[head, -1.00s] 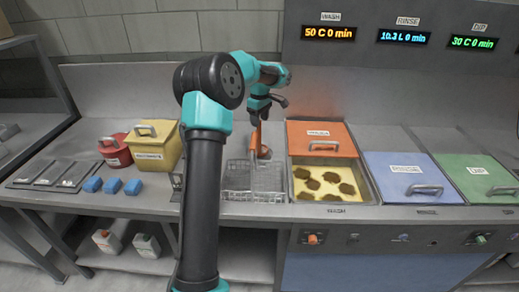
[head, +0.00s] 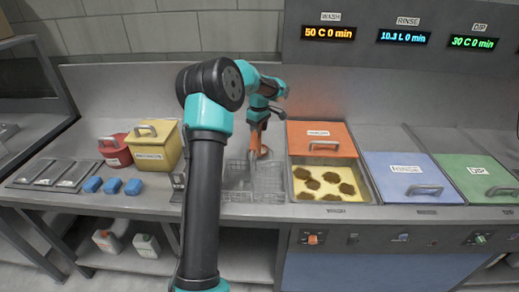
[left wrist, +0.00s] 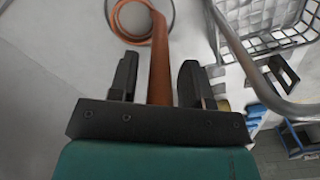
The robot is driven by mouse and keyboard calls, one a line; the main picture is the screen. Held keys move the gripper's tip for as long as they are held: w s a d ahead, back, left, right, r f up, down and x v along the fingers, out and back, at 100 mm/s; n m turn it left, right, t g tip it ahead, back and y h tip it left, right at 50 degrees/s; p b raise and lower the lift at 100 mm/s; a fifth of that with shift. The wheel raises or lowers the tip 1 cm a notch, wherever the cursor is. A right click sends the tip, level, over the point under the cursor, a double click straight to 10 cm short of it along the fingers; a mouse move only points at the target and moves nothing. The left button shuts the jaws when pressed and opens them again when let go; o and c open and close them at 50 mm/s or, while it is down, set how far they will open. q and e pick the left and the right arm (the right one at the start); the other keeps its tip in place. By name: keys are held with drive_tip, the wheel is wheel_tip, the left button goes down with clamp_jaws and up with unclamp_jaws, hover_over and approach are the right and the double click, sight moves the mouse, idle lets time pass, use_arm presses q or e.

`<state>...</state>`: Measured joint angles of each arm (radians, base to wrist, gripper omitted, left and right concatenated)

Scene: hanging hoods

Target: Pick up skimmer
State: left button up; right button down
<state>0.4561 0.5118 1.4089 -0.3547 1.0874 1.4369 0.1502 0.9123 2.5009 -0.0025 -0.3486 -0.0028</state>
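The skimmer (head: 254,143) is orange and stands behind and above the wire basket, against the back of the counter. In the left wrist view its orange handle (left wrist: 160,60) runs up between the two dark fingers, and its round ring lies at the top. My left gripper (head: 262,115) is at the upper end of the skimmer. In the left wrist view the left gripper (left wrist: 158,82) is open, with a finger on each side of the handle and a visible gap on both sides. My right gripper is in neither view.
The wire basket (head: 238,181) is just in front of the skimmer. The wash tank (head: 348,198) with dark pieces and an orange lid (head: 322,139) is to the right. Blue (head: 405,168) and green lids (head: 478,172) follow. A yellow box (head: 160,154) and red pot (head: 113,150) stand left.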

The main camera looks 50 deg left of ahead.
use_arm(q)
clamp_jaws()
idle(0.5)
wheel_tip(320, 180, up, 10)
drive_tip(key=shift+r, duration=0.1)
idle(0.5)
